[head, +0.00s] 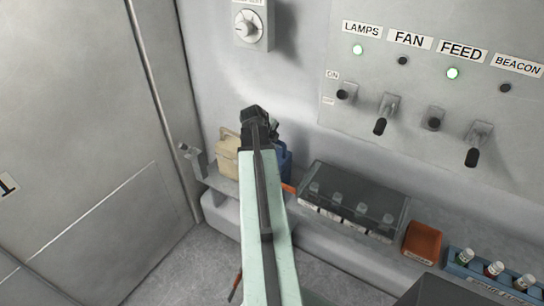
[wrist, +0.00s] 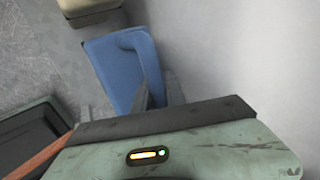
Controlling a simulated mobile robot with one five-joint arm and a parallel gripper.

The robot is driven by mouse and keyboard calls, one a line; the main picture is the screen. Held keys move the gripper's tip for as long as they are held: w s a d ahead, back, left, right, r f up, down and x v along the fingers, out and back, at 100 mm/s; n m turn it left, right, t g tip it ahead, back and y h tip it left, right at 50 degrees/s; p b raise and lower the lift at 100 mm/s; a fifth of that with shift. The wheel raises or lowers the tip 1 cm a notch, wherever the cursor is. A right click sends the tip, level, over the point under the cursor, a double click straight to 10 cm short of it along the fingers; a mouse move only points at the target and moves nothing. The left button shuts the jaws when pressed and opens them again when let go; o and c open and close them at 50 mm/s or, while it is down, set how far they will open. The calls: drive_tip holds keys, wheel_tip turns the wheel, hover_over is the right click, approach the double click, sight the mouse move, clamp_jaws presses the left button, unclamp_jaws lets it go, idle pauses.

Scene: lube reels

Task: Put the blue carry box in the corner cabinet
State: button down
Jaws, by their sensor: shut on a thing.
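The blue carry box (wrist: 118,70) is just beyond my gripper (wrist: 156,92) in the wrist view, with the dark fingers at its right edge, shut on it. In the head view a strip of the blue box (head: 285,163) shows to the right of my arm, above the ledge; my arm hides the rest. My gripper (head: 258,118) there points at the back wall, its fingertips hidden. I cannot make out for sure which thing is the corner cabinet; a grey panelled front (head: 100,225) marked 1 stands at the left.
A beige can (head: 228,158) stands just left of the blue box. Switches (head: 381,122) stick out from the wall panel. Floor shows at lower left.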

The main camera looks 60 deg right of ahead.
drive_tip(key=shift+f+b, duration=1.9)
drive_tip(key=shift+r, duration=0.15)
drive_tip(key=c, duration=1.4)
unclamp_jaws()
drive_tip(key=shift+o, duration=0.2)
drive_tip(key=shift+a+r+p, duration=0.1)
drive_tip(key=shift+r+p, duration=0.05)
drive_tip(key=shift+p, duration=0.15)
drive_tip(key=p+v, duration=0.9)
drive_tip(key=v, duration=0.2)
drive_tip(key=shift+a+r+p, duration=0.15)
drive_tip(key=shift+r+p, duration=0.15)
drive_tip(key=shift+p, duration=0.05)
